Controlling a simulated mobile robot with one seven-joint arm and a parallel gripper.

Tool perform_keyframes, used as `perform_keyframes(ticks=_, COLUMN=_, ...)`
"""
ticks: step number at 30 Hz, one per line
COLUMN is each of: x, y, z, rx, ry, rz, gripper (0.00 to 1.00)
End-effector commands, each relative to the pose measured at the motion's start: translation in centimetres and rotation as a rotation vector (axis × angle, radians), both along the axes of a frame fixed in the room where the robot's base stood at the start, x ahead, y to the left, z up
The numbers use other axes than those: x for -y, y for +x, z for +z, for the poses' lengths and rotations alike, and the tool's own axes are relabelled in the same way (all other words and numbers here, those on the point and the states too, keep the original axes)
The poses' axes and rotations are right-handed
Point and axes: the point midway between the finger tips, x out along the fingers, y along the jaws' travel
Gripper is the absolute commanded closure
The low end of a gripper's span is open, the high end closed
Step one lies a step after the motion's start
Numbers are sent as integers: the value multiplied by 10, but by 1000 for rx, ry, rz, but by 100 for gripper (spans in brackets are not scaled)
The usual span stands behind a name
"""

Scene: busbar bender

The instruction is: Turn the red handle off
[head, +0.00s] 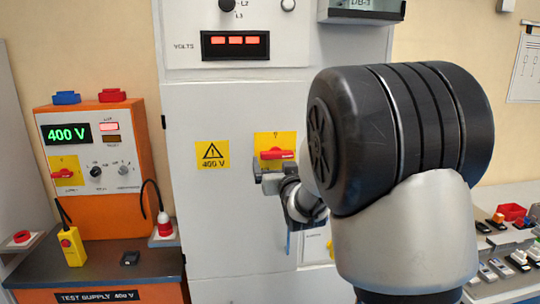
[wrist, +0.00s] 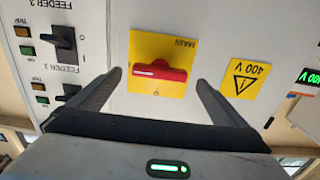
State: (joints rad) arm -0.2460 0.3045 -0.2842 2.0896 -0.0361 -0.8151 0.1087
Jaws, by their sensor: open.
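A red handle (head: 278,154) lies horizontally on a yellow plate (head: 264,140) on the grey cabinet front. In the wrist view, which is turned upside down, the red handle (wrist: 172,73) sits on the yellow plate (wrist: 150,43) marked MAIN. My gripper (head: 266,180) is just below the handle in the head view, partly hidden by my arm. In the wrist view my gripper (wrist: 159,80) has its fingers spread wide, with the handle between and beyond the tips. Nothing is held, and no contact with the handle shows.
A 400 V warning label (head: 213,154) is left of the plate. An orange test supply box (head: 104,150) carries another red handle (head: 63,173). In the wrist view a black feeder switch (wrist: 62,43) is left of the plate. A bench with small parts (head: 505,250) stands right.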

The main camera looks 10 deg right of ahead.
Motion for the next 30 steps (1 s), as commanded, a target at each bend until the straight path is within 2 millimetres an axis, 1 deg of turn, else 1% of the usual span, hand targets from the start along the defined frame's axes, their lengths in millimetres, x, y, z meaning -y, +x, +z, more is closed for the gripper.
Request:
perform_keyframes(ticks=1, x=0, y=10, z=0, rx=-2, ry=-2, rz=0, gripper=3)
perform_keyframes(ticks=3, x=0, y=20, z=0, rx=-2, ry=-1, rz=-1, gripper=3)
perform_keyframes(ticks=7, x=0, y=33, z=0, rx=0, ry=0, rz=-1, gripper=3)
perform_keyframes(ticks=12, x=0, y=39, z=0, rx=-1, ry=0, rz=-1, gripper=3)
perform_keyframes(ticks=18, x=0, y=39, z=0, rx=-1, ry=0, rz=-1, gripper=3)
perform_keyframes(ticks=19, x=0, y=39, z=0, rx=-1, ry=0, rz=-1, gripper=5)
perform_keyframes(ticks=26, x=0, y=39, z=0, rx=-1, ry=0, rz=-1, gripper=44)
perform_keyframes(ticks=27, x=0, y=39, z=0, rx=-1, ry=0, rz=-1, gripper=50)
perform_keyframes(ticks=29, x=0, y=39, z=0, rx=-1, ry=0, rz=-1, gripper=60)
perform_keyframes(ticks=30, x=0, y=39, z=0, rx=-1, ry=0, rz=-1, gripper=62)
